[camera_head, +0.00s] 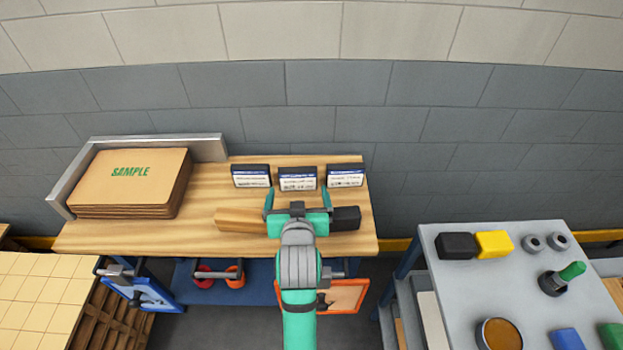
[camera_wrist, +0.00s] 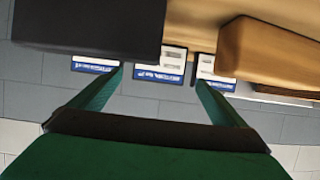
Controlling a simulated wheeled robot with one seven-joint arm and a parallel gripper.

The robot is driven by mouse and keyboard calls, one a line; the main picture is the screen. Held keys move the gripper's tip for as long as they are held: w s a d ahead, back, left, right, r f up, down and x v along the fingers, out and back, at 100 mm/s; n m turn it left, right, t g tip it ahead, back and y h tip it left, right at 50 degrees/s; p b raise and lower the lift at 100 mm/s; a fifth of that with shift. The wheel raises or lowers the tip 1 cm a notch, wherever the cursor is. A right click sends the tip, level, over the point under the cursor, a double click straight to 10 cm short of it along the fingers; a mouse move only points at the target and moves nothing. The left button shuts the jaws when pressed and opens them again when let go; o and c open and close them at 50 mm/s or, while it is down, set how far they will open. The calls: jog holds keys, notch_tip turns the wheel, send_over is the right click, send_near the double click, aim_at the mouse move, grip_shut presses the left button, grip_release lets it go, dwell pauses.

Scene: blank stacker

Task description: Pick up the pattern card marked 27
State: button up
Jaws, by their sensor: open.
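Three small cards with a white face, blue band and dark edging stand in a row at the back of the wooden bench: a left card (camera_head: 251,176), a middle card (camera_head: 297,179) and a right card (camera_head: 345,175). Their print is too small to read, so I cannot tell which is marked 27. My gripper (camera_head: 298,196) is open and empty, just in front of the middle card. In the wrist view, which is turned over, my gripper (camera_wrist: 160,76) has its fingers spread either side of the middle card (camera_wrist: 160,66), with no contact visible.
A wooden block (camera_head: 240,220) and a black block (camera_head: 346,218) lie on either side of my gripper. A stack of brown sheets marked SAMPLE (camera_head: 131,178) sits at the left against a metal fence (camera_head: 160,145). A grey table (camera_head: 450,285) with tools stands at the right.

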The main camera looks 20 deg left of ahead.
aim_at(298, 179)
jog(key=x, duration=1)
jog(key=shift+w, duration=0.15)
jog(key=shift+c, duration=0.3)
jog(key=shift+r, duration=0.1)
jog(key=c, duration=0.8)
